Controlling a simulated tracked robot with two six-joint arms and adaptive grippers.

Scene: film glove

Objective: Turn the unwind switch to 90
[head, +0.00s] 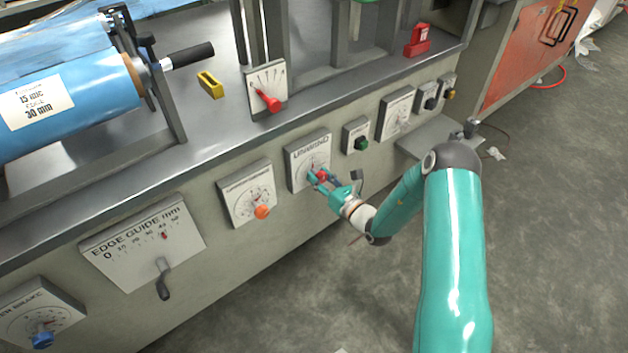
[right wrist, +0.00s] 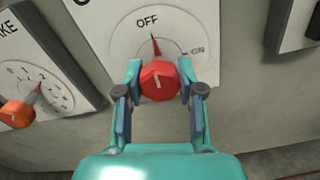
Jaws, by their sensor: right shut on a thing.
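The unwind switch is a red knob (head: 321,175) on a white panel (head: 303,156) on the machine's front face, with lettering too blurred to read surely. In the right wrist view the red knob (right wrist: 158,80) sits below a dial marked OFF at the top and ON at the right. Its red pointer (right wrist: 154,46) stands nearly upright, near OFF. My right gripper (head: 327,181) is shut on the red knob, one finger on each side; it also shows in the right wrist view (right wrist: 160,92). My left gripper is not in view.
An orange knob (head: 262,212) on its own dial lies to the left. A green button box (head: 357,137) is at the right. The EDGE GUIDE lever (head: 163,280) and a blue knob (head: 42,335) are farther left. Grey floor (head: 560,230) is open at the right.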

